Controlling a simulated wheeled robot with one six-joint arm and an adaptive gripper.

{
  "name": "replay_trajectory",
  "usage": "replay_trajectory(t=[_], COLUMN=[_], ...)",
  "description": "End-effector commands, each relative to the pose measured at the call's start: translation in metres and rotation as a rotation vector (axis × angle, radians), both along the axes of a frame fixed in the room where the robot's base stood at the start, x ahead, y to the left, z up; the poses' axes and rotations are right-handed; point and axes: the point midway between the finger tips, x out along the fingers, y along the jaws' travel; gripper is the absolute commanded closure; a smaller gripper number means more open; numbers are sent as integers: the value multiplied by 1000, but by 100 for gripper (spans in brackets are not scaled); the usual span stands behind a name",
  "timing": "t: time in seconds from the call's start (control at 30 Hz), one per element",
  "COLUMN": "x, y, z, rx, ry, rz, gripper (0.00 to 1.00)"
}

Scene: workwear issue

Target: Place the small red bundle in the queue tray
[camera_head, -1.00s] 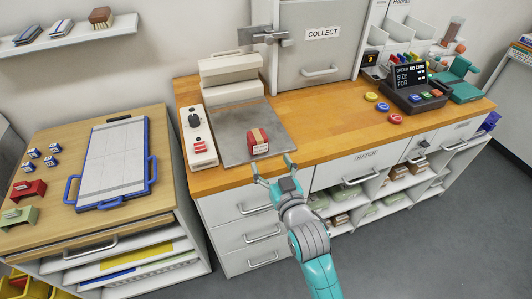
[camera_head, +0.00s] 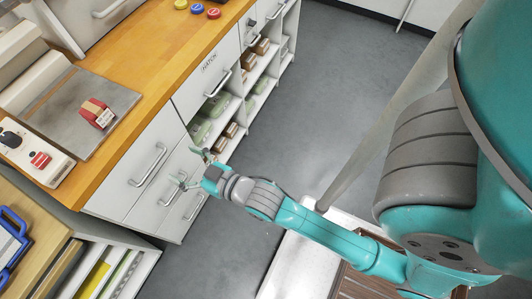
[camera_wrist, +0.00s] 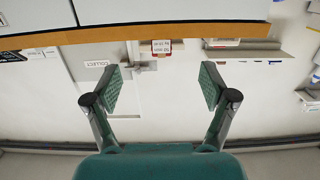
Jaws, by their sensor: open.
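The small red bundle (camera_head: 97,112), with a pale label and a tan band, sits on a grey metal plate (camera_head: 70,135) on the wooden counter. My gripper (camera_head: 192,168) is open and empty, apart from the bundle, in front of the drawer fronts. Its two padded fingers (camera_wrist: 161,85) are spread wide in the wrist view. A blue-framed tray (camera_head: 14,238) is cut off at the left edge of the head view; I cannot tell whether it is the queue tray.
Drawer handles (camera_head: 148,166) project from the counter front near my gripper. Open shelves (camera_head: 207,128) hold green and brown packs. Grey floor is clear to the right.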

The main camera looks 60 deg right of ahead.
Motion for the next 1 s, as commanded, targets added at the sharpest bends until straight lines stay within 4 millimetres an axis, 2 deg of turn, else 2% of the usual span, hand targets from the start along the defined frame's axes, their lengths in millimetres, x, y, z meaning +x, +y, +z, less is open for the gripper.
replay_trajectory(t=[0.03, 0.3, 0.6, 0.8, 1.0], x=[-22, -121, -223, -266, -281], y=[0, -1, -1, -1, -1], z=[-10, -28, -20, -6, 1], rx=[0, 0, 0, 0, 0], ry=[20, 81, 147, 176, 185], rz=[0, 0, -1, -2, -2], gripper=[17, 17, 17, 17, 11])
